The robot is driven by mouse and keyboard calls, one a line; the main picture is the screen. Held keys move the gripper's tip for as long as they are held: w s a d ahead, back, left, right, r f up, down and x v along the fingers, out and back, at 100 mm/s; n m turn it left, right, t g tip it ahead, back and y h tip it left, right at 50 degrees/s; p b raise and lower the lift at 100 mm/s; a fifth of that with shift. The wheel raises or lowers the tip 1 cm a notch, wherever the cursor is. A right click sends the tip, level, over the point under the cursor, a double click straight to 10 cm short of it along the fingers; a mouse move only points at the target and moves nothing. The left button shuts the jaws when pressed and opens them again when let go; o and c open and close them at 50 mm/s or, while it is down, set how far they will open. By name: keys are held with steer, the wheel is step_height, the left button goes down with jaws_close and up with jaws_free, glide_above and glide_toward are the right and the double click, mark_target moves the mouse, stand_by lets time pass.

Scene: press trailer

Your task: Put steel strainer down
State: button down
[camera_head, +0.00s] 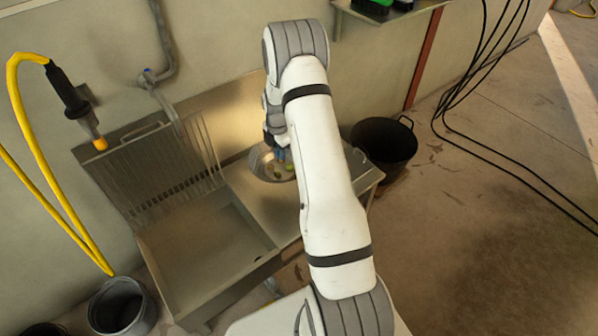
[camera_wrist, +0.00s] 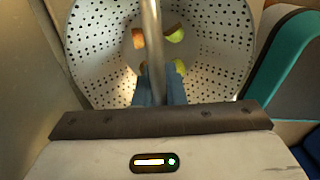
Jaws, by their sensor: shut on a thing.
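The steel strainer (camera_head: 262,169) is a round, perforated metal bowl, partly hidden behind my arm at the steel counter right of the sink basin. In the wrist view the strainer (camera_wrist: 215,45) fills the upper middle, with a few green and orange pieces (camera_wrist: 174,34) inside. A metal bar, seemingly its handle, crosses the bowl down to my gripper (camera_wrist: 158,88). My gripper, with bluish fingers, is shut on the strainer; it also shows in the head view (camera_head: 279,153). I cannot tell whether the strainer's base touches the counter.
The steel sink unit (camera_head: 205,250) has a basin in front and a wire rack (camera_head: 165,170) behind. Bare counter (camera_head: 262,205) lies in front of the strainer. A black tub (camera_head: 385,145) stands at right. A yellow hose (camera_head: 45,165) hangs at left. A teal-edged dark object (camera_wrist: 285,70) sits right of the strainer.

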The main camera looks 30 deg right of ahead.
mark_target(281, 168)
step_height(281, 168, down, 10)
steer(key=shift+r+b, duration=0.1)
steer(key=shift+b, duration=1)
steer(key=shift+f, duration=0.3)
steer(key=c, duration=1.5)
jaws_free()
steer(key=shift+r, duration=0.1)
